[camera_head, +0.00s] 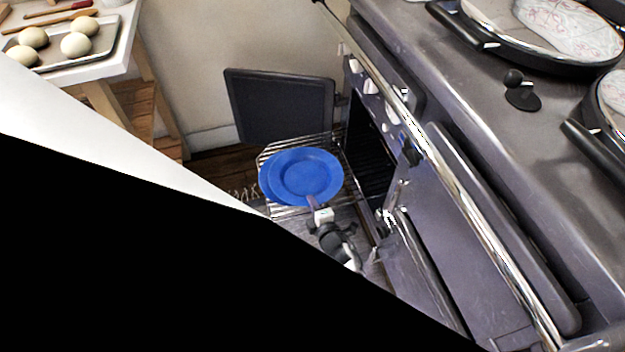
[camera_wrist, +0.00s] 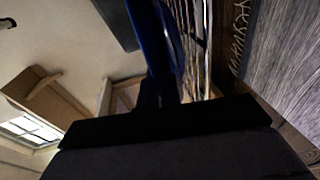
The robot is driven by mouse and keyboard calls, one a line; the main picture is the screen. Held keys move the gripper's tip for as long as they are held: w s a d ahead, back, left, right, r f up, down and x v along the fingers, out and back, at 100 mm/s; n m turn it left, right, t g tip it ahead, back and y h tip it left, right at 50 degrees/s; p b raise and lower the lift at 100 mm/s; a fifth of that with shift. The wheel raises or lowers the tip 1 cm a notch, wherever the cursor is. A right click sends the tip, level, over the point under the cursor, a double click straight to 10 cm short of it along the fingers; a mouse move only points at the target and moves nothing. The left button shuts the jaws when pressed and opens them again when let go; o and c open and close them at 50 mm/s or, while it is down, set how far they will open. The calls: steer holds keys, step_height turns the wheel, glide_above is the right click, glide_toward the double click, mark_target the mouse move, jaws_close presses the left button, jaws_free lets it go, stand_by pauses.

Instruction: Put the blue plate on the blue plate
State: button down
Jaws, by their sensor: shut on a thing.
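A blue plate (camera_head: 310,174) is held by its near rim in my gripper (camera_head: 314,204). A second blue plate (camera_head: 266,180) shows as a crescent at its left, mostly hidden beneath it. The two overlap, with the held plate shifted to the right; I cannot tell whether they touch. The lower plate is on the wire oven rack (camera_head: 290,212). In the wrist view, blue plate surfaces (camera_wrist: 150,40) appear edge-on beyond the dark gripper (camera_wrist: 172,112).
The rack sticks out of the open oven, beside its open dark door (camera_head: 280,105). The range (camera_head: 460,85) with its long chrome rail stands at the right. A table at the upper left carries a tray (camera_head: 60,57) of several pale round items.

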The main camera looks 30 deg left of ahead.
steer(key=shift+f+b, duration=0.35)
steer(key=shift+b, duration=0.05)
steer(key=c, duration=1.9)
jaws_free()
steer(key=shift+r+p, duration=0.5)
steer(key=shift+p, duration=0.1)
steer(key=p+v, duration=0.4)
steer(key=v, duration=0.8)
steer(key=shift+f, duration=0.15)
